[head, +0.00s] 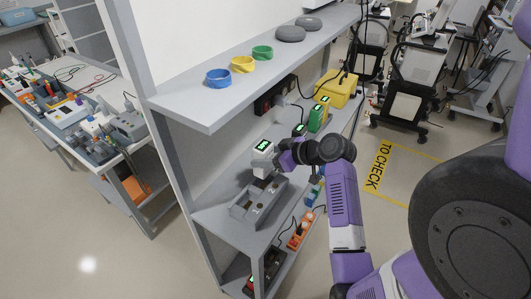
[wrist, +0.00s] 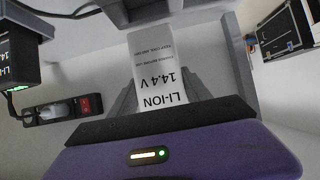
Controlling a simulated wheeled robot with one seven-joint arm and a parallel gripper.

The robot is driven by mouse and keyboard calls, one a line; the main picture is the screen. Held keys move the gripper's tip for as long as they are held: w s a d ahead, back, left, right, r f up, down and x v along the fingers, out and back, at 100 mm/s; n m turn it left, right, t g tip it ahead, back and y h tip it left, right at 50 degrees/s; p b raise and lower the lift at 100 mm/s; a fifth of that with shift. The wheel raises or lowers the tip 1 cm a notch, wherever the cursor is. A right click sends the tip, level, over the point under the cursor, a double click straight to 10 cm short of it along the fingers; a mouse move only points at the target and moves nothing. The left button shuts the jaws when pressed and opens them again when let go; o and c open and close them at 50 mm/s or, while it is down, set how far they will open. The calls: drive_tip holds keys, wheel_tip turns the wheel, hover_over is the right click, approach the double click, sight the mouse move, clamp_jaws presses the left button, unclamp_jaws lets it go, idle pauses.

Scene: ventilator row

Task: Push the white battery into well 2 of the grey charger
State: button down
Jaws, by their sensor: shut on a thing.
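The white battery (head: 264,158), with a green-lit display on top, stands roughly upright over the far end of the grey charger (head: 243,215) in the head view. My gripper (head: 284,158) is shut on the battery from the right. In the wrist view, the battery's white label (wrist: 158,72), reading LI-ION 14.4 V, lies between the grey fingers of my gripper (wrist: 160,100). Part of the charger's top, with dark openings, shows in front of the battery. The battery's lower end and the well beneath it are not clear, so I cannot tell whether it is inside a well.
A shelf (head: 200,109) with blue, yellow and green rings and grey discs hangs above the charger's shelf. A green unit (head: 317,118) and a yellow unit (head: 343,84) stand farther back. An orange unit (head: 301,230) is below. A red-switched socket strip (wrist: 62,108) is on the wall.

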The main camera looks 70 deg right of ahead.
sight(269, 172)
drive_tip(key=shift+f+b, duration=1.05)
drive_tip(key=shift+f, duration=0.45)
drive_tip(key=shift+f+b, duration=1.55)
drive_tip(key=shift+f, duration=0.6)
idle(0.7)
drive_tip(key=shift+c, duration=2)
unclamp_jaws()
drive_tip(key=b+v, duration=0.1)
drive_tip(key=v, duration=0.6)
drive_tip(key=shift+s+r, duration=0.2)
drive_tip(key=shift+s, duration=0.15)
drive_tip(key=shift+a, duration=0.15)
